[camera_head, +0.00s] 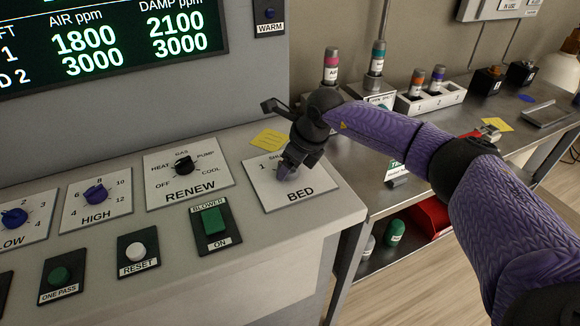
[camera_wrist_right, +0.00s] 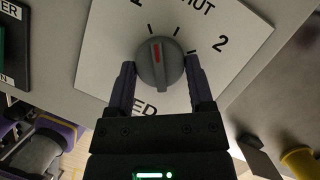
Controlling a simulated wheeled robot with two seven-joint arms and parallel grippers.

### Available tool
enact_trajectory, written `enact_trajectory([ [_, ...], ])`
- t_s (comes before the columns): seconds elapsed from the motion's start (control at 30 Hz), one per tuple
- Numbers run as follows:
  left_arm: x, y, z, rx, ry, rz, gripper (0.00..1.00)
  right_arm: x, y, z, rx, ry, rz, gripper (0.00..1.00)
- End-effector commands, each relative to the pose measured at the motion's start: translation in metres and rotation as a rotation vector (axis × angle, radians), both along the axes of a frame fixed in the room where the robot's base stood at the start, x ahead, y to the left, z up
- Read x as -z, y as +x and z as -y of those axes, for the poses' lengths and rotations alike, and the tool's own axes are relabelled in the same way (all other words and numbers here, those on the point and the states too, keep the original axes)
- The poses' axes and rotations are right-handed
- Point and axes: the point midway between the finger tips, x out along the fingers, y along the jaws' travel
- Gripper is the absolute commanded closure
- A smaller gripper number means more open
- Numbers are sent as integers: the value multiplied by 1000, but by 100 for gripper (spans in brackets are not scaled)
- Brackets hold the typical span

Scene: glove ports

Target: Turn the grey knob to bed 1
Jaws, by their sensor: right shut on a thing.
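The grey knob (camera_wrist_right: 160,70) sits on the white BED plate (camera_head: 307,195), which is marked 1, SHUT and 2. In the right wrist view, the knob's red line points up, close to the tick on the 1 side and left of the middle tick. My right gripper (camera_head: 288,170) is over the plate, shut on the knob with one finger on each side; its fingers also show in the right wrist view (camera_wrist_right: 161,88). In the head view the gripper hides most of the knob. My left gripper is not in view.
The RENEW plate (camera_head: 188,180) with a black knob and the green BLOWER switch (camera_head: 214,220) stand left of the BED plate. A yellow note (camera_head: 271,139) lies behind it. A metal bench (camera_head: 455,120) with bottles stands to the right, past the panel edge.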

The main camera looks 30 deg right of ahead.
Motion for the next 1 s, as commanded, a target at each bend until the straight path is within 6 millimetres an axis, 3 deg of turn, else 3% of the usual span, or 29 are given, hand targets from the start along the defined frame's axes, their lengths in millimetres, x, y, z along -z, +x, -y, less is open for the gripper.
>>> enact_trajectory([
  [0.4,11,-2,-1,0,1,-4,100,0,1,1,-179,0,1,91],
  [0.97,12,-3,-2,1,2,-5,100,0,1,1,-208,-2,0,91],
  [1.0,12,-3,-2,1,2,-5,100,0,1,1,-208,-2,0,26],
])
